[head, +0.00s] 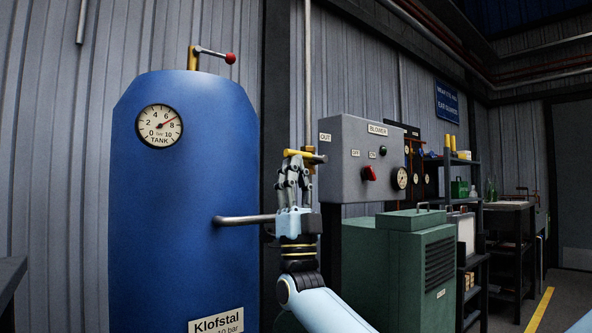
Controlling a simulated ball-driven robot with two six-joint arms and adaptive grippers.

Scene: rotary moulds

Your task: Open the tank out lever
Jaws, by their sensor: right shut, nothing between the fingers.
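The blue tank (185,230) stands at the left with a round gauge (159,127) marked TANK. On its top is a brass valve (193,58) with a lever ending in a red ball (230,58), pointing right. Beside the grey box, near an OUT label (325,138), a yellow-brass valve part (308,155) sits on a vertical pipe (307,75). My right gripper (293,163) is shut and empty, pointing up, its fingertips just below or in front of that brass part; I cannot tell whether they touch. My left gripper is not in view.
A horizontal pipe (245,219) leaves the tank behind my right gripper. Shelves stand further right; the floor there has a yellow line (541,308).

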